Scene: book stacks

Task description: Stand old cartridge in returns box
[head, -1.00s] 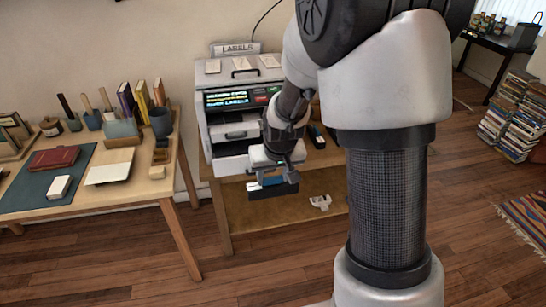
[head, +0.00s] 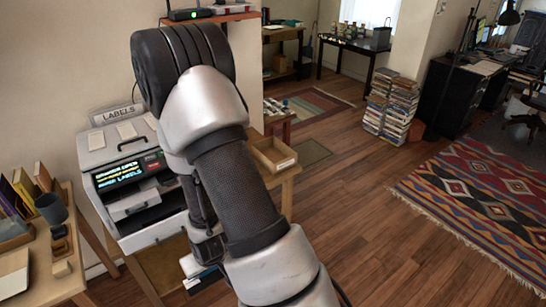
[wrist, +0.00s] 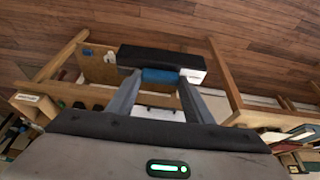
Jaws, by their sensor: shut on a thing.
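The old cartridge (wrist: 150,55) is a dark, bar-shaped piece with a blue patch and a white end. My gripper (wrist: 160,78) is shut on it, one finger on each side. In the head view the cartridge (head: 206,279) shows only partly beside my forearm, low in front of the printer table and apart from it. My arm hides most of the gripper there. An open wooden box (head: 262,163) with a small pale label, likely the returns box, stands on the table right of the printer. Its inside looks empty from here.
The label printer (head: 108,170), with an open front slot, stands left of the wooden box. A worktable (head: 45,280) with books and a cup is at the left. Book stacks (head: 392,108) and a patterned rug (head: 480,195) lie to the right. The floor between is clear.

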